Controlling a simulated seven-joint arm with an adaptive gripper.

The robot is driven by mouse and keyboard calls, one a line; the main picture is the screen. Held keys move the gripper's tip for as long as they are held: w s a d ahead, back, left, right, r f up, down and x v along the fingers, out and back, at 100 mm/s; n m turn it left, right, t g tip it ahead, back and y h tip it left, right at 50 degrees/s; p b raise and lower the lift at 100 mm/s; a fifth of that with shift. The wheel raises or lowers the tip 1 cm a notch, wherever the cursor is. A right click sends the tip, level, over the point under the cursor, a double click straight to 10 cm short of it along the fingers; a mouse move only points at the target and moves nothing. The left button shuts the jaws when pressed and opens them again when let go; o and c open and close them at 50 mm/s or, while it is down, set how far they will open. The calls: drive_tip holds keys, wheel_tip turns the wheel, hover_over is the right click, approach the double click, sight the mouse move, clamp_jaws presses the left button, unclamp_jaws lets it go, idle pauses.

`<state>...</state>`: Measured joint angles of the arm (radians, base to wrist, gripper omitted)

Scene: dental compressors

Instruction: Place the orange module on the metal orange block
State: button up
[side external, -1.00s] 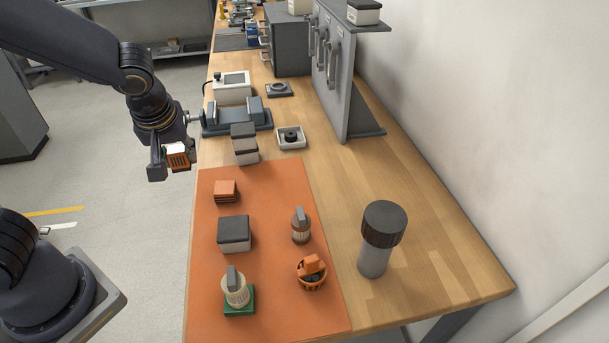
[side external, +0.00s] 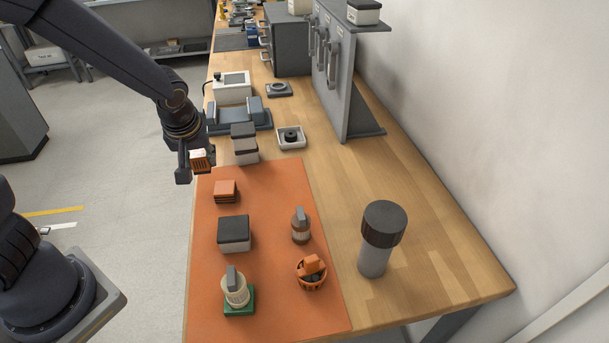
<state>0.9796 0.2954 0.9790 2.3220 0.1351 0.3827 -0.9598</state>
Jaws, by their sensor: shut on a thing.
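The orange module (side external: 200,160) is a small ribbed orange block with a pale top edge. My gripper (side external: 196,165) is shut on it and holds it in the air at the table's left edge. An orange block (side external: 225,190) with dark bands on its side sits on the orange mat, below and to the right of my gripper in the picture. It looks like the metal orange block, and its top is bare. My gripper is apart from it. The far finger is partly hidden by the module.
On the orange mat (side external: 270,205) stand a dark-topped white box (side external: 234,233), a cream knob on a green base (side external: 236,290), a brown knob (side external: 300,226) and an orange basket (side external: 311,275). Stacked grey blocks (side external: 244,145) stand just right of my gripper. A dark-capped cylinder (side external: 378,240) stands at right.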

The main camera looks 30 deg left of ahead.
hover_over(224, 183)
drive_tip(key=s+d, duration=0.1)
wheel_tip(224, 183, down, 5)
drive_tip(key=shift+s+f, duration=0.1)
drive_tip(key=shift+s, duration=0.05)
drive_tip(key=shift+w+f, duration=0.2)
drive_tip(key=shift+f, duration=1.55)
drive_tip(key=shift+f, duration=0.15)
drive_tip(key=o, duration=1.2)
